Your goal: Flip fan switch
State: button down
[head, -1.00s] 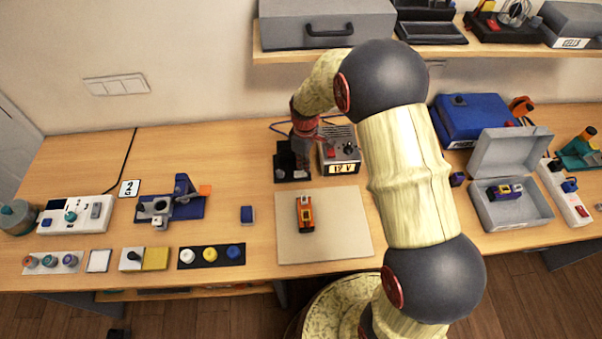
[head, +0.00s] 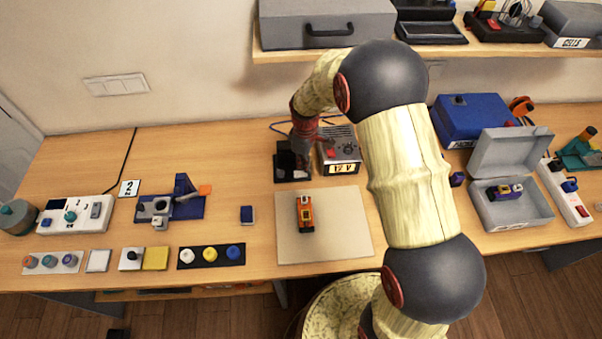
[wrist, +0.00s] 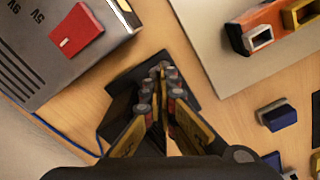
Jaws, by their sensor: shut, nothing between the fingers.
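My gripper (wrist: 162,72) is shut and empty, its fingertips together over a black device (wrist: 190,73) in the wrist view. In the head view my gripper (head: 303,164) hangs over the same black device (head: 289,174), left of the power supply. My fingers hide much of the device, and I cannot make out a switch lever on it or tell whether the tips touch it. The grey power supply (head: 333,147) reads "12 V" on its front. Its red rocker (wrist: 76,31) shows in the wrist view, apart from my fingers.
A beige mat (head: 340,220) with an orange device (head: 305,214) lies in front. A small blue block (head: 247,215) stands left of the mat. A blue cable (wrist: 62,133) runs to the black device. An open grey case (head: 510,212) is at the right. A shelf (head: 480,49) hangs above.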

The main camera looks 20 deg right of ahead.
jog(key=shift+f+b, duration=0.55)
jog(key=shift+f, duration=0.5)
dwell(0.4)
jog(key=shift+r+p, duration=2.25)
jog(key=shift+r, duration=1.3)
